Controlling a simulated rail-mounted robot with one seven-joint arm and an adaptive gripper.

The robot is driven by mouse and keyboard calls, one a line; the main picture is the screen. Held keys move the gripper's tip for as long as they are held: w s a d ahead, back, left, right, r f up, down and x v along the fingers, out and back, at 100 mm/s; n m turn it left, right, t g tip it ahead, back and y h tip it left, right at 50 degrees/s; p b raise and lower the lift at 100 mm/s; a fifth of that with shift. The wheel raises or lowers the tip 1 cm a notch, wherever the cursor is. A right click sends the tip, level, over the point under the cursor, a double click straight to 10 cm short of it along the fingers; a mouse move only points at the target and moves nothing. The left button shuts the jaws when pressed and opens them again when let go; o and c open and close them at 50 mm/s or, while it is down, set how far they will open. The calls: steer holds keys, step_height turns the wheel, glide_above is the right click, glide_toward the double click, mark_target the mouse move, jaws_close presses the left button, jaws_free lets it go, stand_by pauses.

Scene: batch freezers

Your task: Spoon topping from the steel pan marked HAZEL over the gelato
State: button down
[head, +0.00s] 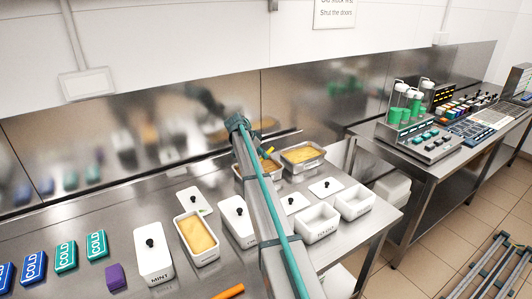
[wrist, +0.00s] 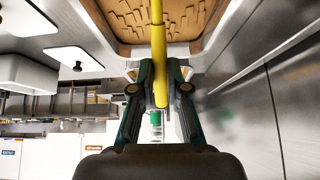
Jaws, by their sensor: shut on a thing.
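My gripper (wrist: 159,82) is shut on the yellow handle of a spoon (wrist: 158,35), which runs up over a pan of brown, chunky topping (wrist: 205,14) in the wrist view. The spoon's bowl is hidden. In the head view my arm hides the gripper; a bit of yellow handle (head: 269,150) shows above the left steel pan. The right steel pan (head: 318,162) stands beside it, with golden topping inside. No HAZEL mark is readable. An open white tub of yellow-orange gelato (head: 197,236) stands left of my arm on the counter.
A lidded tub marked MINT (head: 152,262) and a loose white lid (head: 193,200) flank the gelato. Empty white tubs (head: 318,235) stand right of my arm. A purple block (head: 116,277), COLD packs (head: 65,255) and an orange item (head: 229,292) lie at the front left.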

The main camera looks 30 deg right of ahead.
steer(key=shift+a, duration=0.35)
steer(key=shift+d+f+y, duration=0.25)
steer(key=shift+d+y, duration=0.25)
steer(key=shift+y, duration=0.1)
steer(key=shift+w+d+r+p, duration=0.1)
steer(key=shift+d+r+p, duration=0.15)
steer(key=shift+r, duration=0.5)
steer(key=shift+s+d+r+p, duration=0.1)
steer(key=shift+r+p, duration=0.1)
steer(key=shift+r, duration=0.55)
steer(key=shift+w+d+r+p, duration=0.1)
steer(key=shift+d+r+p, duration=0.15)
steer(key=shift+r, duration=0.5)
steer(key=shift+d+r, duration=0.15)
steer(key=shift+r, duration=0.1)
steer(key=shift+w+d+r+y+p, duration=0.1)
steer(key=shift+d+y+p, duration=0.75)
steer(key=shift+y, duration=0.15)
steer(key=shift+d+y+p, duration=0.45)
steer(key=shift+d+y, duration=0.2)
steer(key=shift+y, duration=0.35)
steer(key=shift+d, duration=0.1)
